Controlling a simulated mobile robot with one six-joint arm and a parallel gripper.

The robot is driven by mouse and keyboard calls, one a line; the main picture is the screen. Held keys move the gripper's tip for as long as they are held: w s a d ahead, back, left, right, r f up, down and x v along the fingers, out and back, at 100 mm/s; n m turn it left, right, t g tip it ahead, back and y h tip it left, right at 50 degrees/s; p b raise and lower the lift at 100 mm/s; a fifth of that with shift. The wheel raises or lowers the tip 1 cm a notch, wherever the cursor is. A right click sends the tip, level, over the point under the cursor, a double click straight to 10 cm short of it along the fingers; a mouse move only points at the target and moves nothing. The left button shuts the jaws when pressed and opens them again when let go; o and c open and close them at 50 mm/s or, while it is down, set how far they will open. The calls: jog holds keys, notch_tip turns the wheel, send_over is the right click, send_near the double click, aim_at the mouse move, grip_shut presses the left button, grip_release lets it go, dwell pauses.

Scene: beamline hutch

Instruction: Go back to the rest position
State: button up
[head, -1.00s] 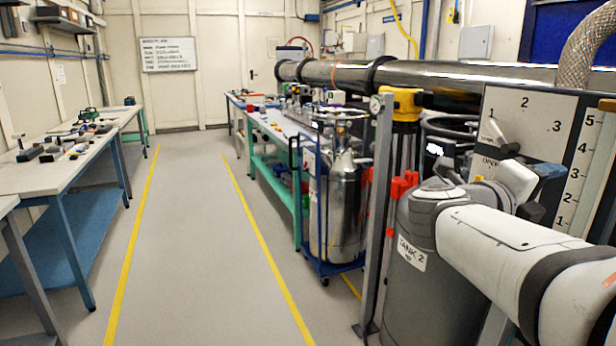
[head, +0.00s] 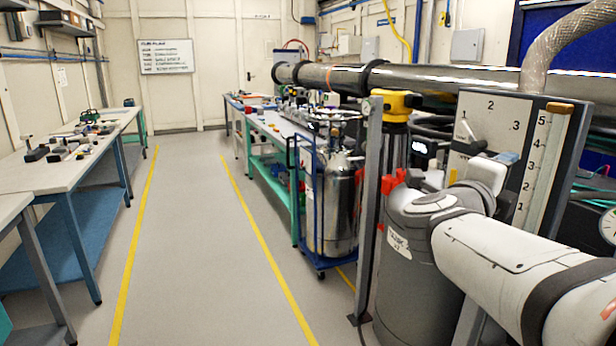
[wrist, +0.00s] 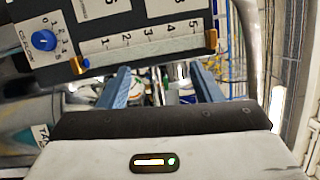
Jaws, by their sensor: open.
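My gripper (wrist: 162,85) shows in the wrist view as two blue-grey fingers, spread apart with nothing held between them. In the head view, my white arm reaches in from the lower right, and its far end is in front of the numbered panel. The panel (head: 483,127) carries a lever and a vertical scale (head: 540,160) marked 1 to 5. In the wrist view the scale (wrist: 140,43) lies across the top, beyond the fingers, with a blue knob (wrist: 44,40) at its left. I cannot tell the exact gap between fingers and panel.
A flexible hose (head: 565,50) hangs above the panel. The floor aisle (head: 190,230) between yellow lines is clear. Benches (head: 50,180) line the left.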

jog(key=w+a+n+t+y+p, duration=0.45)
jog(key=a+n+y, duration=0.3)
jog(key=n, duration=0.25)
jog(key=s+a+f+n+g+y+p, duration=0.25)
jog(key=a+f+n+y, duration=0.25)
jog(key=a+n+y, duration=0.35)
jog(key=s+f+n+g+p, duration=0.3)
jog(key=s+f+n+g, duration=0.2)
jog(key=s, duration=0.3)
jog(key=s+f+n+g+h+p, duration=0.1)
jog(key=s+f+n+g+p, duration=0.2)
jog(key=s+f+n+g, duration=0.2)
jog(key=s+n, duration=0.1)
jog(key=s, duration=0.2)
jog(key=shift+s+g, duration=0.3)
jog(key=shift+g, duration=0.1)
